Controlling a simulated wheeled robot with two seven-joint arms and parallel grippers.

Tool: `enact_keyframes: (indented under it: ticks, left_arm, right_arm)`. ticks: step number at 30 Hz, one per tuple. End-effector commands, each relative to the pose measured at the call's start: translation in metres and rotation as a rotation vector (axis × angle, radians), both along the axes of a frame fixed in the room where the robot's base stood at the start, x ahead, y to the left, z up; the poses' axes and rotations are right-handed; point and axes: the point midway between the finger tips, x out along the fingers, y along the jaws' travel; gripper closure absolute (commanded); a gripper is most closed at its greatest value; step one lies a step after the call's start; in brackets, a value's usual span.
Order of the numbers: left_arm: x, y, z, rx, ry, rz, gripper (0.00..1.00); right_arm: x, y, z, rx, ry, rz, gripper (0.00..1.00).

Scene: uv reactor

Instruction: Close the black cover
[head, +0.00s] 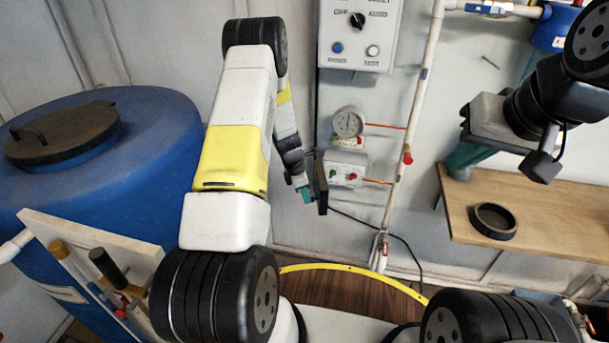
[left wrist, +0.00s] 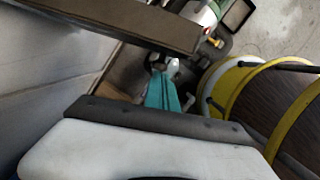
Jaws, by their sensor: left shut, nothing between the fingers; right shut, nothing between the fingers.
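A dark flat panel (head: 321,182), which looks like the black cover, stands out nearly edge-on beside the small white wall box (head: 344,168) in the head view. A dark slab (left wrist: 120,22), probably the same panel, crosses the top of the left wrist view. My left gripper (head: 304,192) is just left of the panel, shut and empty; its teal part also shows in the left wrist view (left wrist: 168,94). I cannot tell whether it touches the panel. My right gripper (head: 462,160) is shut and empty near the wooden shelf, partly hidden by its wrist.
A pressure gauge (head: 348,122) and a switch box (head: 360,32) are above the white box. A white pipe (head: 411,125) runs right of it. A blue barrel (head: 165,130) stands left. A black ring (head: 493,221) lies on the wooden shelf (head: 540,235).

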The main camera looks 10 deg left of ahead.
Motion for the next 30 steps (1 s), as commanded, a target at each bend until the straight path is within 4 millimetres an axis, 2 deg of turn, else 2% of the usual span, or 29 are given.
enact_keyframes:
  ticks: [7,15,25,30]
  left_arm:
    - [0.000,-0.043,0.000,0.002,0.000,0.227,1.00]
    - [0.011,-0.086,-0.001,0.002,-0.002,0.477,1.00]
    - [0.031,-0.121,0.000,0.002,-0.003,0.715,1.00]
    - [0.038,-0.130,-0.001,0.001,-0.002,0.712,1.00]
  right_arm:
    - [0.000,0.000,0.000,0.000,0.000,0.000,1.00]
    - [0.000,0.000,0.000,0.000,0.000,0.000,1.00]
    - [0.000,0.000,0.000,0.000,0.000,0.000,1.00]
    - [0.000,0.000,0.000,0.000,0.000,0.000,1.00]
